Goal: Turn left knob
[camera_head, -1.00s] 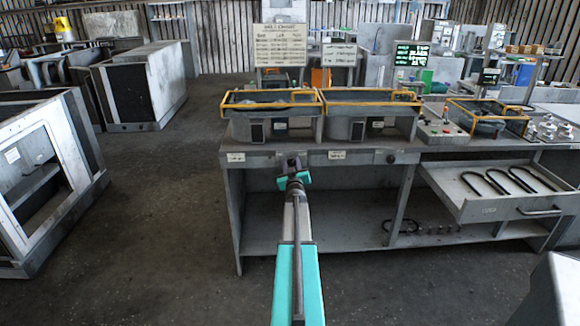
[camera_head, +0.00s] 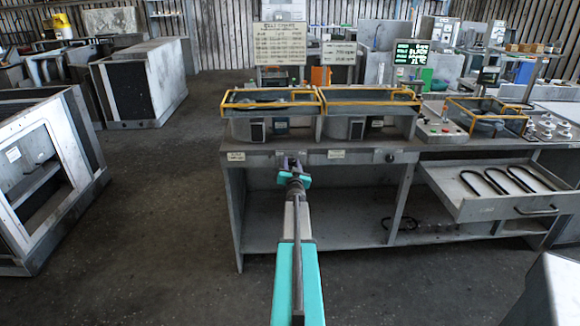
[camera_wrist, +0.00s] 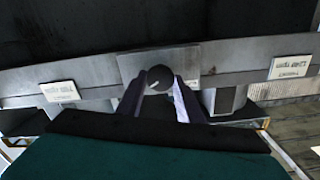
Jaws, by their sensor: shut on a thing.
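The left knob (camera_wrist: 158,80) is a dark round knob with a small light mark on its face. It sits on the grey front edge of the workbench, and in the wrist view it is between my two fingers. My gripper (camera_wrist: 160,86) is shut on it, one finger on each side. In the head view my gripper (camera_head: 291,161) is at the bench's front edge, between two white labels, and hides the knob. The right knob (camera_head: 390,158) is dark and stands farther right on the same edge.
The workbench (camera_head: 270,150) carries two yellow-framed blower housings (camera_head: 270,103) above the edge. An open drawer (camera_head: 500,205) with black curved parts sticks out at the right. Grey cabinets (camera_head: 45,180) stand at the left. The floor between them is clear.

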